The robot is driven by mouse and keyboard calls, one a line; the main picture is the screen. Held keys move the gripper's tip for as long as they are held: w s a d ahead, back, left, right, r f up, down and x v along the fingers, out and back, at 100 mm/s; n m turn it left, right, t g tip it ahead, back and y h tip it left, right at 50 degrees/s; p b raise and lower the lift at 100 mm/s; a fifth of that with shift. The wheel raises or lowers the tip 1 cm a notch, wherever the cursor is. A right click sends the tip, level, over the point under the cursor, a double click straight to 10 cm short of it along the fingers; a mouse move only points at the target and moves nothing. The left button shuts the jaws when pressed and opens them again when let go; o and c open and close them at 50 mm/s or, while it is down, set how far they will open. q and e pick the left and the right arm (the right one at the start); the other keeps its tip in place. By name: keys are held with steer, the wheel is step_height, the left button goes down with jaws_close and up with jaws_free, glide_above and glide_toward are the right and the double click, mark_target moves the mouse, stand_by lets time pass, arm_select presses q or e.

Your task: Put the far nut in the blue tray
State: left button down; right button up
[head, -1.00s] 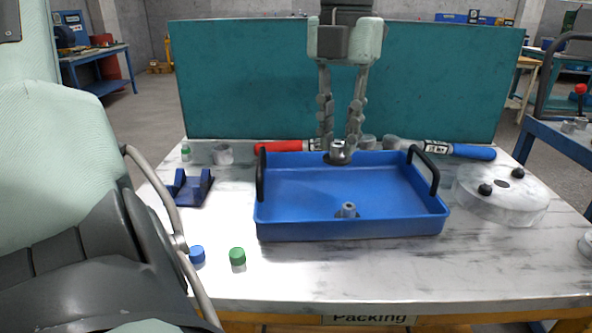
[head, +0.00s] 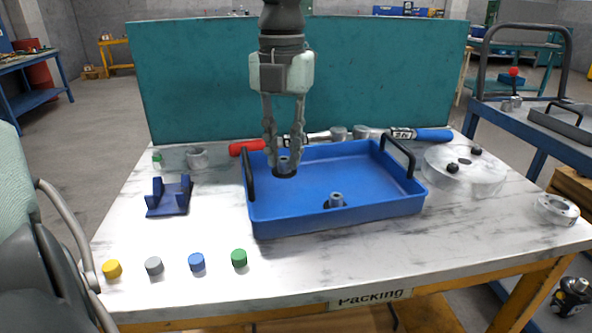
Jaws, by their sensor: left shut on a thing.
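The blue tray (head: 385,209) stands in the middle of the table, with a black handle at each end. My left gripper (head: 284,160) points down over the tray's back left part. It is shut on a small grey nut (head: 284,166), apparently the far nut. A dark patch shows under this nut; I cannot tell whether the nut touches the tray floor. A second grey nut (head: 336,200) stands in the tray near its front wall, with a dark patch around its foot. My right gripper is not in view.
Red-handled (head: 246,147) and blue-handled (head: 433,135) tools lie behind the tray. Several coloured caps (head: 196,261) line the front left.

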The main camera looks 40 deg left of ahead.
arm_select(q)
steer(key=w, duration=0.1)
steer(key=w+f, duration=0.2)
steer(key=shift+w+a, duration=0.1)
steer(key=shift+a, duration=0.15)
step_height(320, 180, down, 4)
steer(key=shift+r+p, duration=0.25)
steer(key=shift+p, duration=0.05)
steer(key=shift+f, duration=0.3)
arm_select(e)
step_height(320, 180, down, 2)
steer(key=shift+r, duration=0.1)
